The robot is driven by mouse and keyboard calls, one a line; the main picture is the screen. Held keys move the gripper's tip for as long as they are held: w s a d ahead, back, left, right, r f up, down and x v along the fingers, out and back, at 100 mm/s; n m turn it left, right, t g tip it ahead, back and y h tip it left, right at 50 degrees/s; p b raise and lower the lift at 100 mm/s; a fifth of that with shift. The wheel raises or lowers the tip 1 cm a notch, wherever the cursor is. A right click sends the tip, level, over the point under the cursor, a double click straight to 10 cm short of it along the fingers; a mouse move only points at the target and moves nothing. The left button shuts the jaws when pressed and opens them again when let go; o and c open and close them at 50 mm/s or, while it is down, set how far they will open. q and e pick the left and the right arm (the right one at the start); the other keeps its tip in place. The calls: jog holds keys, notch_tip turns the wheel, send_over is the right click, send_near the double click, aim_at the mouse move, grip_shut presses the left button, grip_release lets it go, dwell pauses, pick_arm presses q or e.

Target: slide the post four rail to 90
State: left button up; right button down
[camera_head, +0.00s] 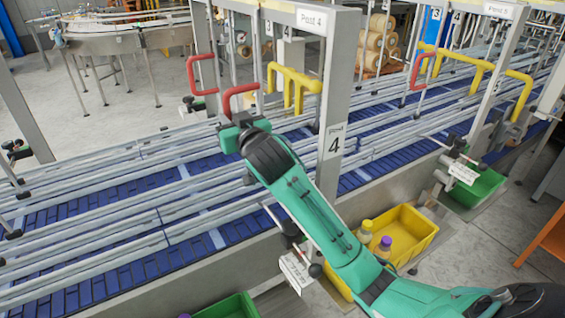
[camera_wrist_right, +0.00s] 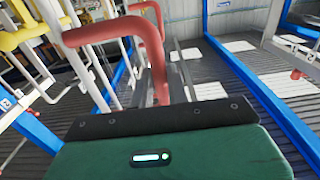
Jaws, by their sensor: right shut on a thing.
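Post 4 (camera_head: 334,115) is a grey upright with a "4" plate, standing at the near side of the conveyor. Silvery guide rails (camera_head: 110,232) run along the blue belt on both sides of it. My right gripper (camera_head: 236,121) is left of the post, above the rails, shut on a red handle (camera_head: 239,91). The red handle (camera_wrist_right: 112,30) also rises in front of the gripper in the right wrist view; the fingertips are hidden there. A white scale tag (camera_head: 296,271) hangs low at the conveyor's near edge; its markings are too small to read. My left gripper is not in view.
A second red handle (camera_head: 199,74) and a yellow bracket (camera_head: 293,85) stand behind the gripper. A yellow bin (camera_head: 407,225) with bottles and a green bin (camera_head: 230,306) are at the near side. Another post (camera_head: 486,85) stands at right.

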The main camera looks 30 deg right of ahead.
jog(key=shift+s+f, duration=0.1)
jog(key=shift+s, duration=0.85)
jog(key=c, duration=1.2)
grip_release()
jog(key=shift+w, duration=0.1)
jog(key=shift+c, duration=0.2)
jog(key=s, duration=0.7)
jog(key=shift+d, duration=0.15)
